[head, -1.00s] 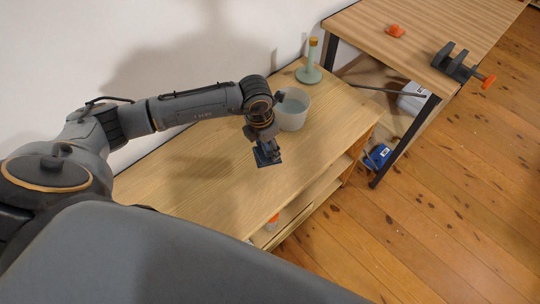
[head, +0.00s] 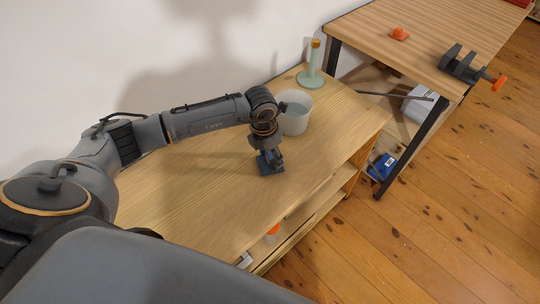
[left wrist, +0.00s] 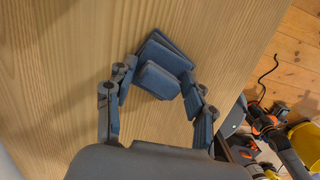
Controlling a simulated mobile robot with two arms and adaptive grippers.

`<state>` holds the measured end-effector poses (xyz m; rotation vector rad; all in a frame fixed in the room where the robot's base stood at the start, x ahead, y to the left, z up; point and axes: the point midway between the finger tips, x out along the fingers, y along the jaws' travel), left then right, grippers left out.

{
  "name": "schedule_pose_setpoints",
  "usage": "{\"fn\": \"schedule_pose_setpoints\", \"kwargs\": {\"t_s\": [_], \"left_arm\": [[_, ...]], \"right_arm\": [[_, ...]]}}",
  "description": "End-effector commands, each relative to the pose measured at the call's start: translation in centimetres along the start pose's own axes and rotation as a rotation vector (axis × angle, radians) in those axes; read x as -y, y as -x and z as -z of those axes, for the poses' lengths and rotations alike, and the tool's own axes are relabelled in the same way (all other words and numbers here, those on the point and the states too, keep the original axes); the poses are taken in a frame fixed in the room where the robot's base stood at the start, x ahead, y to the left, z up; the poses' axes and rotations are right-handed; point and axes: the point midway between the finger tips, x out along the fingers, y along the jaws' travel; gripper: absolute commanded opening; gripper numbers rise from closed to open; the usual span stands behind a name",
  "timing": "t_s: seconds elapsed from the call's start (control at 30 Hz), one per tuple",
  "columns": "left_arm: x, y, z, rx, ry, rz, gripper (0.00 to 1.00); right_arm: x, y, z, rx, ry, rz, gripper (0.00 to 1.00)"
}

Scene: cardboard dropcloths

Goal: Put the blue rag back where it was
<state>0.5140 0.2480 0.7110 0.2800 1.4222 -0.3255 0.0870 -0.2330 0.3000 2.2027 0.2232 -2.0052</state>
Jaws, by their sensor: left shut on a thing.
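The blue rag (head: 271,169) is a small dark blue folded pad low over the light wooden bench top (head: 200,205). My left gripper (head: 269,158) points down at it, just in front of the white pot. In the left wrist view the rag (left wrist: 163,68) shows as stacked blue layers between the two fingers of my left gripper (left wrist: 158,82). The gripper is shut on it. I cannot tell whether the rag's underside touches the wood. My right gripper is not in view.
A white pot (head: 294,122) stands right behind my left gripper, with a pale green holder (head: 312,78) beyond it. A second table (head: 410,45) carries an orange piece (head: 399,34) and a dark clamp (head: 463,66). The bench's front left is clear.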

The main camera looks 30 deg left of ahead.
Motion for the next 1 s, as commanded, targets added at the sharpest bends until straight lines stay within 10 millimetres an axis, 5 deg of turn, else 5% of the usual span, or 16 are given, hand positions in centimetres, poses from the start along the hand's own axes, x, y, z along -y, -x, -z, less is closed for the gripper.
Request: {"fn": "schedule_pose_setpoints", "kwargs": {"t_s": [0.1,0.13,0.23,0.67,1.0], "left_arm": [[0.0,-0.4,0.1,-0.001,0.000,0.000,0.37],[0.0,-0.3,0.1,-0.001,0.000,0.000,0.58],[0.0,-0.2,0.1,-0.001,0.000,0.000,0.77],[0.0,0.4,0.0,0.001,0.000,0.000,0.77],[-0.1,7.0,-0.1,0.004,-0.001,-0.002,0.77]], "right_arm": [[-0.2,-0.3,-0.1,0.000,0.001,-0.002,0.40],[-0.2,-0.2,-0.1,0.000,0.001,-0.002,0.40],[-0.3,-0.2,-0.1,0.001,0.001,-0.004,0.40],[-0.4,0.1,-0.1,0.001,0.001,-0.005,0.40],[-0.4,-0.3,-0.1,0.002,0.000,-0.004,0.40]]}}
